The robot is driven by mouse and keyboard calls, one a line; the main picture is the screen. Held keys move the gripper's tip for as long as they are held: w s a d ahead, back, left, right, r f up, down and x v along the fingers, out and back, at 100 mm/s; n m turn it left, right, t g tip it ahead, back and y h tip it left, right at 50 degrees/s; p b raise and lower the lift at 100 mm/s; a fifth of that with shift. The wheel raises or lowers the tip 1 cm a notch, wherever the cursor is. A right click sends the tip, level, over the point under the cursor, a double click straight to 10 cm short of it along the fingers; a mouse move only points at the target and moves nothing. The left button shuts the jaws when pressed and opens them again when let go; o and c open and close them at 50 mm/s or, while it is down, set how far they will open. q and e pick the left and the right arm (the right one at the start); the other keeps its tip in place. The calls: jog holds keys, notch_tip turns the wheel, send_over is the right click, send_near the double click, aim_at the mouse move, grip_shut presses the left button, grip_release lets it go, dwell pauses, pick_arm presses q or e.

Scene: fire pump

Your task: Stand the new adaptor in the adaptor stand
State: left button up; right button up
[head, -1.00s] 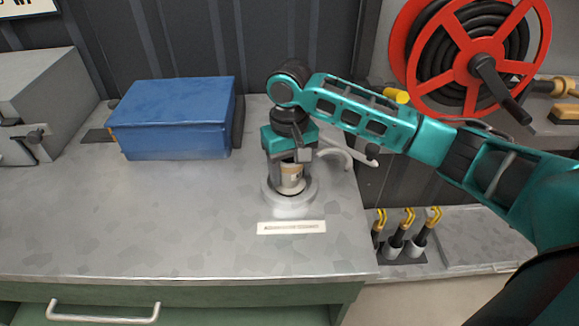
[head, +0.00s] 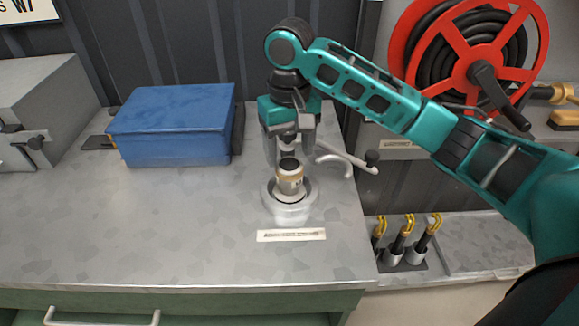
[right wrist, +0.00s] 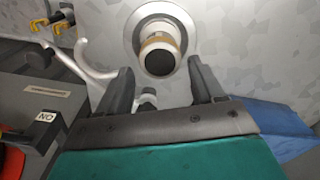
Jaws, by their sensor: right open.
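The new adaptor (head: 290,176) is a small white cylinder with a tan band and a dark open top. It stands upright in the adaptor stand (head: 290,213), a round grey-white cup on the bench top. My right gripper (head: 290,160) is open, just above and behind the adaptor, apart from it. In the right wrist view the adaptor (right wrist: 160,55) sits inside the ring of the stand (right wrist: 136,18), beyond the two spread fingers (right wrist: 158,85). My left gripper is out of view.
A label plate (head: 291,235) lies in front of the stand. A blue box (head: 172,128) is to the left, a grey case (head: 40,105) further left. A grey hooked lever (head: 345,160) is close on the right. The front left bench top is clear.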

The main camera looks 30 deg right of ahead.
jog(key=shift+r, duration=2.35)
